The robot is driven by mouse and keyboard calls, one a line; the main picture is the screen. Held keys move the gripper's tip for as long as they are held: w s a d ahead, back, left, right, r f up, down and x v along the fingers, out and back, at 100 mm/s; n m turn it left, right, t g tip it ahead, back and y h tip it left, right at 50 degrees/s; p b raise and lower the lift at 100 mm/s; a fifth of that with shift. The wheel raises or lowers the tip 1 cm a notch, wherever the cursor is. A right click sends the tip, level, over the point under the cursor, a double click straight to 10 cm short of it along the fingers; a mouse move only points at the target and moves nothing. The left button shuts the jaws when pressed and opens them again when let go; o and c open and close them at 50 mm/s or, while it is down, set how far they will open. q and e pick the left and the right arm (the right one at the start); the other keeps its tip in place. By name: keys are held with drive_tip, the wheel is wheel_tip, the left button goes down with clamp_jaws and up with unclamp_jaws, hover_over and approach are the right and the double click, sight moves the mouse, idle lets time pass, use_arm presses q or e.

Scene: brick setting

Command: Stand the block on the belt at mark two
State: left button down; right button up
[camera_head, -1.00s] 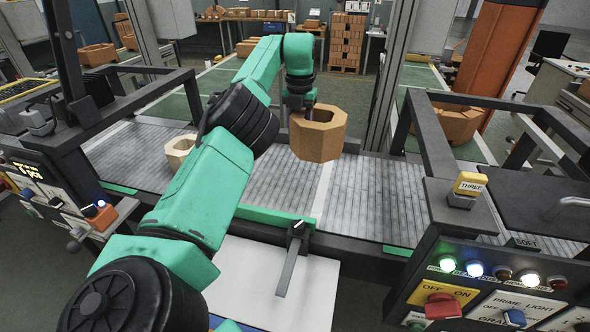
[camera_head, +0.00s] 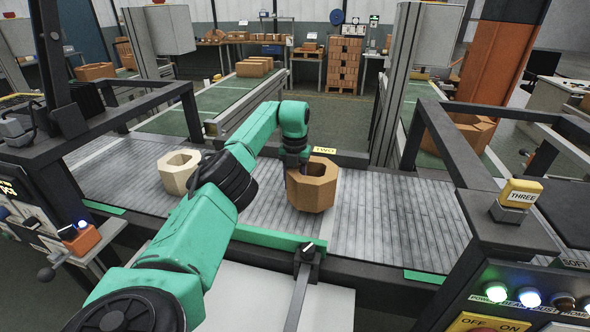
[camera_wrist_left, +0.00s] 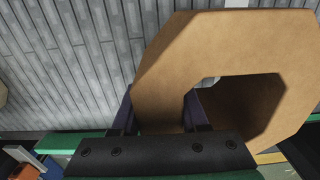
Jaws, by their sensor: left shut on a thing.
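The tan eight-sided hollow block (camera_head: 314,191) is upright at the belt, its opening facing up. It fills much of the wrist view (camera_wrist_left: 165,75). My left gripper (camera_head: 294,172) is shut on the block's left wall, with one finger inside the opening and one outside. The ribbed grey belt (camera_head: 375,215) runs below. A yellow TWO label (camera_head: 325,150) is on the belt's far edge, just behind the block. I cannot tell whether the block's underside touches the belt. My right gripper is not in view.
A cream hollow block (camera_head: 180,172) stands on the belt to the left. A green bar (camera_head: 268,238) lines the near edge. A frame with a yellow THREE block (camera_head: 519,193) stands at right. The belt right of the held block is clear.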

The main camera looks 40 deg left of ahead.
use_arm(q)
wheel_tip(320, 180, down, 4)
drive_tip(key=shift+d+r, duration=0.1)
drive_tip(key=shift+r, duration=0.05)
drive_tip(key=shift+c, duration=2.1)
unclamp_jaws()
drive_tip(key=shift+s+d, duration=0.1)
drive_tip(key=shift+s, duration=0.05)
drive_tip(key=shift+r, duration=0.1)
wheel_tip(320, 180, up, 12)
drive_tip(key=shift+f, duration=0.1)
